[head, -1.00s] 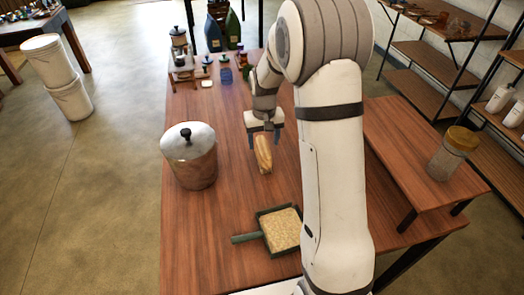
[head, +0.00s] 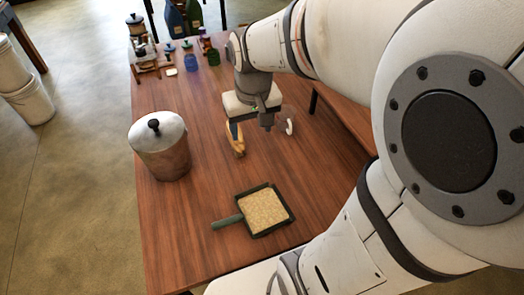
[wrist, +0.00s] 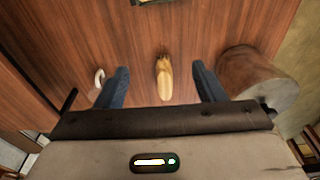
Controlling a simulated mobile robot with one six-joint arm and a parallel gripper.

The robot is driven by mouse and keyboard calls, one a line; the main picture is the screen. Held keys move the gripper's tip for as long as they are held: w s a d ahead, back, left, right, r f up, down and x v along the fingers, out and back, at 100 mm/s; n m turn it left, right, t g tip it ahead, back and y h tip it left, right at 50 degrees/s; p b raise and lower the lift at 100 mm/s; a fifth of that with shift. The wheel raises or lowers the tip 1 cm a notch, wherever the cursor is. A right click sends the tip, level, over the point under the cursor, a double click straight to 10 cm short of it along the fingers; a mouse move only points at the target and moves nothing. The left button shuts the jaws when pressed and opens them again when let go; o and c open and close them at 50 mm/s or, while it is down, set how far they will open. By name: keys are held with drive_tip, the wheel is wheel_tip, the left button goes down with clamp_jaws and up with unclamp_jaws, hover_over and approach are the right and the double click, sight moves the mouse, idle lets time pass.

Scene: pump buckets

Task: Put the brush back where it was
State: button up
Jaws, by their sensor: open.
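The brush (head: 236,140), a yellowish wooden piece, appears to stand on the table just below and beside my gripper in the head view; its upper part is partly hidden behind a finger. My gripper (head: 251,126) is open over the table. In the wrist view the brush (wrist: 164,78) shows between the two spread blue fingers of my gripper (wrist: 161,68), with gaps on both sides. It touches neither finger there, and its height relative to the fingertips is unclear.
Bare wood lies between the pot and dustpan.

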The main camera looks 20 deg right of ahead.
drive_tip(key=s+t, duration=0.1)
drive_tip(key=s, duration=0.8)
drive_tip(key=shift+a+f, duration=0.15)
drive_tip(key=shift+a, duration=0.15)
